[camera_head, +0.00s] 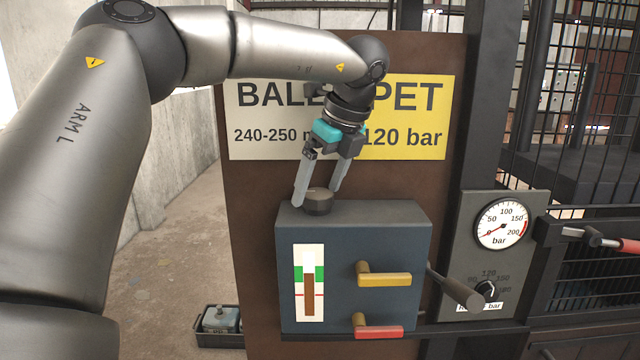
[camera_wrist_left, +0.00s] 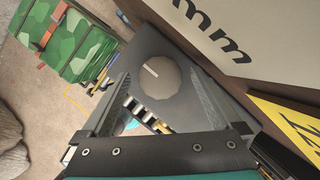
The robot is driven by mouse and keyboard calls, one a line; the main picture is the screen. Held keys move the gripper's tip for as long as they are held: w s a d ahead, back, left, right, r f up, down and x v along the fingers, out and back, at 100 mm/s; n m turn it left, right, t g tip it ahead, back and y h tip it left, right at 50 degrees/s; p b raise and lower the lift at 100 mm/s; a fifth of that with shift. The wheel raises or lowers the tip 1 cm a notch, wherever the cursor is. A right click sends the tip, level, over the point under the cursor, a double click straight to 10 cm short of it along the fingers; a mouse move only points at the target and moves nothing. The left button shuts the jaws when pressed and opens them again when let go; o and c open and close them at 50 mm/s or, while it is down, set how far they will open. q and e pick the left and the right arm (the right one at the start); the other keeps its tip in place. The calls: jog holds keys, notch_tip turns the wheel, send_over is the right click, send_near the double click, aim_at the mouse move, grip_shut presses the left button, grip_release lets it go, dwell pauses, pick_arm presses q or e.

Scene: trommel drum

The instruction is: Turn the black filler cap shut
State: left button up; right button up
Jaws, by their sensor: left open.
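The black filler cap (camera_head: 318,203) is a round knob on top of the blue-grey box (camera_head: 345,240). In the left wrist view the cap (camera_wrist_left: 160,76) shows from above, with a pale line mark on its face. My left gripper (camera_head: 318,200) points down over the cap, its two fingers apart on either side of it. In the left wrist view the fingers are open and show gaps to the cap; I cannot tell whether either touches it. My right gripper is not in view.
The box front has a sight gauge (camera_head: 309,283), a yellow-handled lever (camera_head: 384,279) and a red-handled lever (camera_head: 378,331). A pressure gauge (camera_head: 502,223) stands right. A brown panel with a sign (camera_head: 412,115) rises close behind the box.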

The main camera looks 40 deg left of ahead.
pick_arm(q)
jog(key=shift+f, duration=0.1)
jog(key=c, duration=1.4)
